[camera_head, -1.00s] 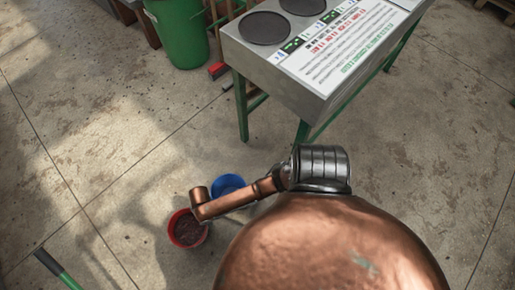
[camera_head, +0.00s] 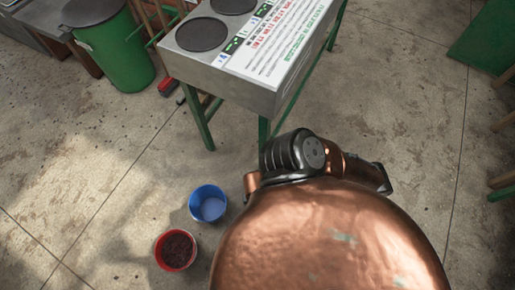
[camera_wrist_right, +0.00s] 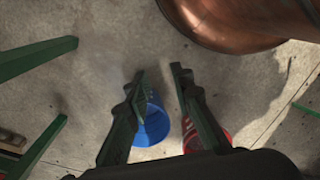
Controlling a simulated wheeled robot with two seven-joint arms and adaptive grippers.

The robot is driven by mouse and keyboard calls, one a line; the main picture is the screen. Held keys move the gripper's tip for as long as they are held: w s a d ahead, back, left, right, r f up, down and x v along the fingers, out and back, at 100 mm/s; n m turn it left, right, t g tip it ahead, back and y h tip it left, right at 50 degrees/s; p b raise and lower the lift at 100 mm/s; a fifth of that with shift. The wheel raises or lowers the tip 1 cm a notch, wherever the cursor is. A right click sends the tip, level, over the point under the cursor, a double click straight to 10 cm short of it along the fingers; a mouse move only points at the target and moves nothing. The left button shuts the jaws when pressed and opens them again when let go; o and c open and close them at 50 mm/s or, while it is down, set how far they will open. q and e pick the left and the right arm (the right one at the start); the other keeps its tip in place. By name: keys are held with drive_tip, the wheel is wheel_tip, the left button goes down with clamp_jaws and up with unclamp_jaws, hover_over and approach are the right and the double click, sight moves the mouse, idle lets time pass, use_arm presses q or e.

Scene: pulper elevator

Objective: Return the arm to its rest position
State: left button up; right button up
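In the right wrist view, my right gripper (camera_wrist_right: 159,72) has its two dark fingers apart, with nothing between the tips. Past the fingers, on the floor, are a blue bucket (camera_wrist_right: 152,126) and a red bucket (camera_wrist_right: 189,136), partly hidden by the gripper. In the head view, my arm (camera_head: 293,153) is bent close against my copper body, its far end pointing right. The gripper itself cannot be made out there. My left gripper is in neither view.
The blue bucket (camera_head: 208,203) looks empty; the red bucket (camera_head: 175,250) holds dark reddish material. A metal table with green legs (camera_head: 262,97) bears a printed panel. A green bin (camera_head: 116,58) stands at upper left, a green object (camera_head: 486,38) at upper right.

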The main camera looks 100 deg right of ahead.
idle(0.3)
